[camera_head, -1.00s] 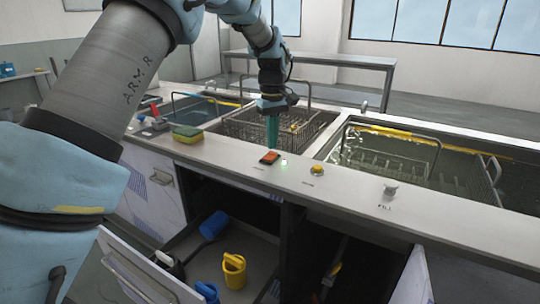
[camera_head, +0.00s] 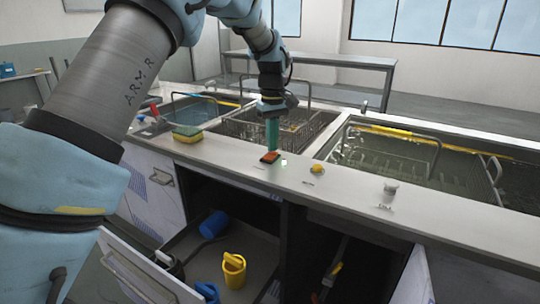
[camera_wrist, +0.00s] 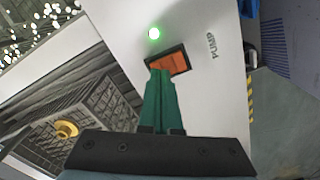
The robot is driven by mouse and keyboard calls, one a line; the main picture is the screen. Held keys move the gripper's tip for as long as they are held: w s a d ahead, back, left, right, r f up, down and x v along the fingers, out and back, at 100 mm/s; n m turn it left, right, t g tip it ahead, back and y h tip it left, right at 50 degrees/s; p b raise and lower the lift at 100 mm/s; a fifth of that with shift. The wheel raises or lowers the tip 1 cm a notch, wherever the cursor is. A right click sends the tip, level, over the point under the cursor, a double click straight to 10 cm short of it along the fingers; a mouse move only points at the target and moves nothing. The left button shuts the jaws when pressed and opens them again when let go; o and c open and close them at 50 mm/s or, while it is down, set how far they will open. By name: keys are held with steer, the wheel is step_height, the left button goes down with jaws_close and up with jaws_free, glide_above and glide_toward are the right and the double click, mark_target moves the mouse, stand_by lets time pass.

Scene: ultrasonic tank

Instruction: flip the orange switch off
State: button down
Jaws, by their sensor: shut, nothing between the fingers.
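The orange switch (camera_head: 270,157) sits in a dark frame on the light counter front strip. In the wrist view the orange switch (camera_wrist: 174,62) shows beside the printed word PUMP, with a lit green lamp (camera_wrist: 154,33) next to it. The lamp also glows in the head view (camera_head: 284,163). My gripper (camera_head: 271,148) points down with its green fingers shut and empty, their tips at the switch. In the wrist view the fingertips (camera_wrist: 160,76) overlap the switch's near edge and hide part of it. I cannot tell whether they touch it.
A yellow knob (camera_head: 317,169) and a white FILL knob (camera_head: 390,187) stand to the right on the counter. A sponge (camera_head: 187,133) lies to the left. A wire basket (camera_head: 245,128) sits in the sink behind. An open drawer below holds a yellow watering can (camera_head: 233,270).

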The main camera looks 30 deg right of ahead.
steer(key=shift+f, duration=0.45)
steer(key=shift+r+p, duration=3)
steer(key=shift+r, duration=0.6)
steer(key=w+a, duration=0.2)
steer(key=a, duration=1)
steer(key=w+a, duration=0.2)
steer(key=a, duration=1.1)
steer(key=s+a, duration=0.6)
steer(key=a, duration=0.4)
steer(key=s+a+f+m+t, duration=0.1)
steer(key=s+a, duration=0.5)
steer(key=a, duration=0.4)
steer(key=shift+s+a+f+t, duration=0.15)
steer(key=shift+s+f+t, duration=0.1)
steer(key=shift+s+t, duration=0.1)
